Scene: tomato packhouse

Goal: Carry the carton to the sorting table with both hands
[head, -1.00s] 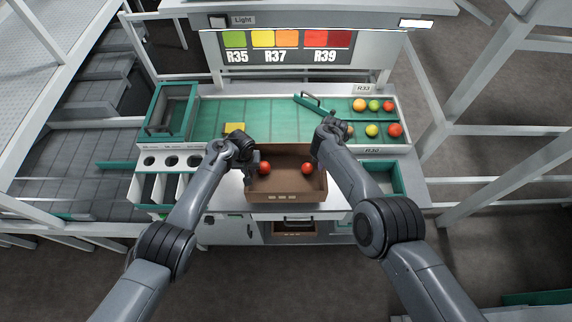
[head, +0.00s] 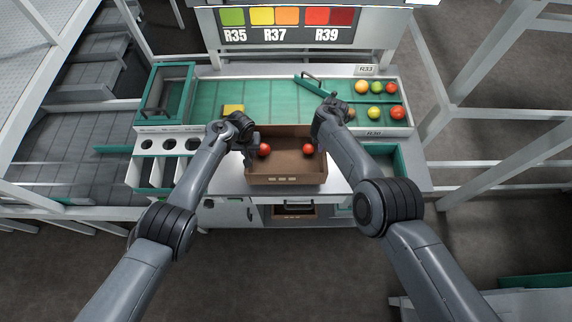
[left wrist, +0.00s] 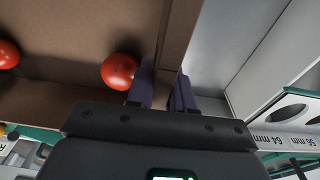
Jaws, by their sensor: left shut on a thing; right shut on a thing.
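The brown carton (head: 286,178) is an open box in the middle of the head view, at the front of the sorting table (head: 230,185). Two red tomatoes lie in it, one at the left (head: 264,150) and one at the right (head: 308,148). My left gripper (head: 252,150) is shut on the carton's left wall. In the left wrist view its two fingers (left wrist: 162,90) straddle that wall (left wrist: 178,45), with a red tomato (left wrist: 119,71) just inside. My right gripper (head: 320,140) is at the carton's right wall, shut on it; its fingertips are mostly hidden by the arm.
The green sorting surface (head: 270,105) lies behind the carton. Several tomatoes, such as a red one (head: 397,112), sit at its right. A yellow object (head: 233,109) lies at left centre. A row of round sizing holes (head: 170,143) is at the left; a green-edged bin (head: 385,160) is at the right.

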